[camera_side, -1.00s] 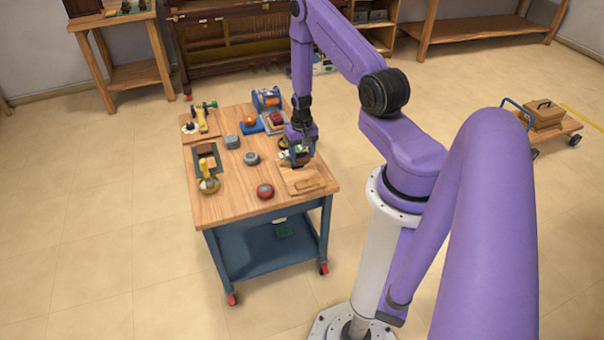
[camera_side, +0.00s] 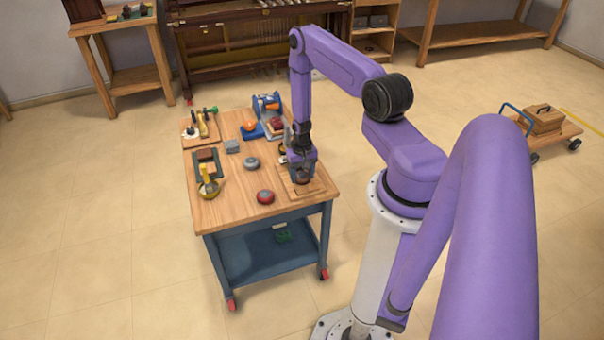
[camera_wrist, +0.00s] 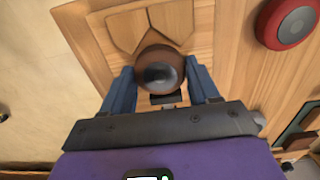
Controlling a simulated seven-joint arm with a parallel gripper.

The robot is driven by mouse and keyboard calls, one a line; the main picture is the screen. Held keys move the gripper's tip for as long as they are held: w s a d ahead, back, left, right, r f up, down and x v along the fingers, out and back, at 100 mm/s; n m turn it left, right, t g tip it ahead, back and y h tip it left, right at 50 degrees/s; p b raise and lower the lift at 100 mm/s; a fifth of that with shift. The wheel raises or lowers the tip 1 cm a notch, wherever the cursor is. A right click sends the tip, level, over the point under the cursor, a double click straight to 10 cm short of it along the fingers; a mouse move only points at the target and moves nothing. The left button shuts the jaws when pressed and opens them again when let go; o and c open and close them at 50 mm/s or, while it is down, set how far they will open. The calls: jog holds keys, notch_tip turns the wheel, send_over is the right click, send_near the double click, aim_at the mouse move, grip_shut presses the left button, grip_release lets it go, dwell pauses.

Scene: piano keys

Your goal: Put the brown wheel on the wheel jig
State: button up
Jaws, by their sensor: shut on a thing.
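The brown wheel (camera_wrist: 160,60) is round with a dark hub. It sits between the two blue fingers of my gripper (camera_wrist: 160,84) in the wrist view. My gripper (camera_side: 302,176) is shut on it and points down over the wooden wheel jig (camera_side: 317,187) at the front right of the bench. The jig (camera_wrist: 105,32) is a pale board with raised angular wooden pieces, one just beyond the wheel in the wrist view. I cannot tell whether the wheel touches the jig; its underside is hidden.
A red wheel (camera_side: 265,197) lies on the bench left of the jig and shows in the wrist view (camera_wrist: 288,20). Grey wheels (camera_side: 252,163) stand further back. A blue device (camera_side: 267,104) and small trays with parts (camera_side: 207,170) line the bench's back and left.

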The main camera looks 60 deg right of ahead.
jog(key=shift+f, duration=0.1)
jog(key=o, duration=1.1)
jog(key=shift+o, duration=0.2)
